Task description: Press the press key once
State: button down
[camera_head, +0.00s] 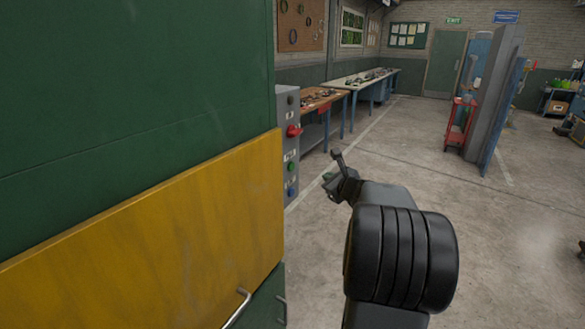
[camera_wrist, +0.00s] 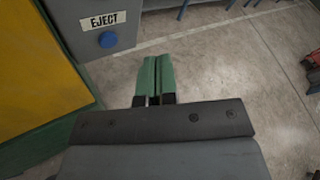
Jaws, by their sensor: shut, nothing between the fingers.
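A grey control panel (camera_head: 283,120) stands on the side of a green machine in the head view. It carries a red knob (camera_head: 293,131), a green button (camera_head: 291,167) and a blue button (camera_head: 291,191), with small labels too small to read there. The wrist view shows a blue button (camera_wrist: 108,39) under a label reading EJECT (camera_wrist: 104,21). No key with a readable press label shows. My gripper (camera_head: 338,156) is shut and empty, to the right of the panel and apart from it. Its green fingertips (camera_wrist: 153,62) point past the panel over bare floor in the wrist view.
The green machine (camera_head: 130,80) with a yellow panel (camera_head: 150,240) and a metal handle (camera_head: 236,308) fills the left. Workbenches (camera_head: 360,78) line the wall behind. A grey-blue upright stand (camera_head: 490,100) is at the right. The concrete floor (camera_head: 500,235) between is mostly clear.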

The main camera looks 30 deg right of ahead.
aim_at(291, 167)
jog(key=shift+w+a, duration=0.1)
jog(key=w+a, duration=0.4)
jog(key=w, duration=0.3)
jog(key=shift+w+b, duration=0.3)
jog(key=shift+b, duration=0.1)
jog(key=shift+w+a, duration=0.1)
jog(key=shift+a, duration=0.05)
dwell(2.0)
jog(key=shift+w+a, duration=0.1)
jog(key=shift+w, duration=0.15)
